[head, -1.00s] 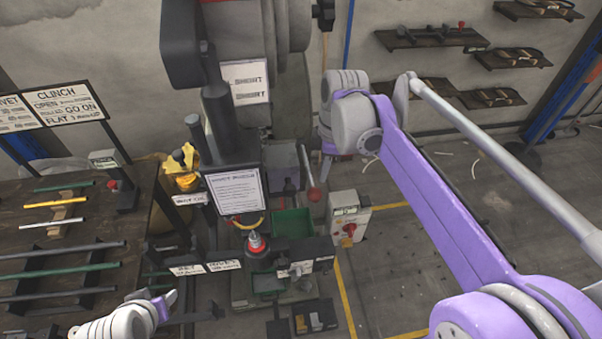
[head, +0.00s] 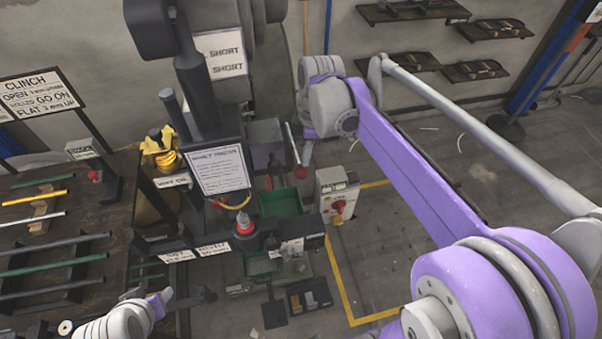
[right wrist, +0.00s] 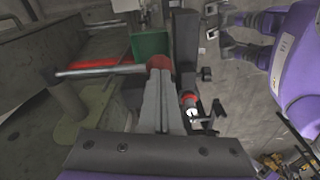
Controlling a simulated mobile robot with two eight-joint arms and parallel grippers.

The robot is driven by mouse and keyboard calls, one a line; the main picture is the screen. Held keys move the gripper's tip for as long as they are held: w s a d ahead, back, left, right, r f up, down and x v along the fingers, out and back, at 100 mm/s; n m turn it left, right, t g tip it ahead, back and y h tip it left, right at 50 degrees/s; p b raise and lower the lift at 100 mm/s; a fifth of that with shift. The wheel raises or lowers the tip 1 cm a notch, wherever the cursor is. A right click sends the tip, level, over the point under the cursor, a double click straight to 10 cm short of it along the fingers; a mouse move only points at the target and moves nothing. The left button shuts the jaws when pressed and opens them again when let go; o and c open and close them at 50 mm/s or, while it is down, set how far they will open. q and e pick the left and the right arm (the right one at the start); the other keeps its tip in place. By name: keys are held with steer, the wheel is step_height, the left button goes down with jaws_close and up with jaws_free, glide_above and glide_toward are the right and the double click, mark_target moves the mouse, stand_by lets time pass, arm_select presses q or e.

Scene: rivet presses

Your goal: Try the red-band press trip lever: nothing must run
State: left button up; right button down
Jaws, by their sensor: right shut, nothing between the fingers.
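The red-band press stands at the centre of the head view, with a red band (head: 244,223) around its spindle; the band also shows in the right wrist view (right wrist: 189,98). Its trip lever is a pale rod with a red knob (head: 300,171). In the right wrist view the rod (right wrist: 100,71) comes in from the left and the knob (right wrist: 159,62) lies right at my fingertips. My right gripper (right wrist: 158,78) is shut and empty, its fingers at the knob; whether they touch it I cannot tell. My left gripper (head: 163,299) is low at the left, its fingers unclear.
A grey box with a red rotary switch (head: 338,206) stands right of the press. A green tray (head: 281,203) sits under the lever. A bench with rods (head: 50,250) is at the left. Signs (head: 219,171) hang on the press. Floor at the right is open.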

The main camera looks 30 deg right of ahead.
mark_target(306, 168)
step_height(306, 168, down, 3)
steer(key=shift+a+b, duration=0.1)
steer(key=shift+b, duration=0.4)
arm_select(q)
steer(key=shift+s+f, duration=0.25)
steer(key=shift+f, duration=0.3)
steer(key=shift+s+f, duration=0.25)
steer(key=shift+f, duration=0.3)
arm_select(e)
steer(key=shift+w, duration=0.1)
steer(key=shift+f+b, duration=1.2)
steer(key=shift+f, duration=1.05)
arm_select(q)
steer(key=f, duration=0.1)
steer(key=s+f, duration=0.1)
steer(key=f, duration=0.1)
steer(key=shift+f, duration=0.1)
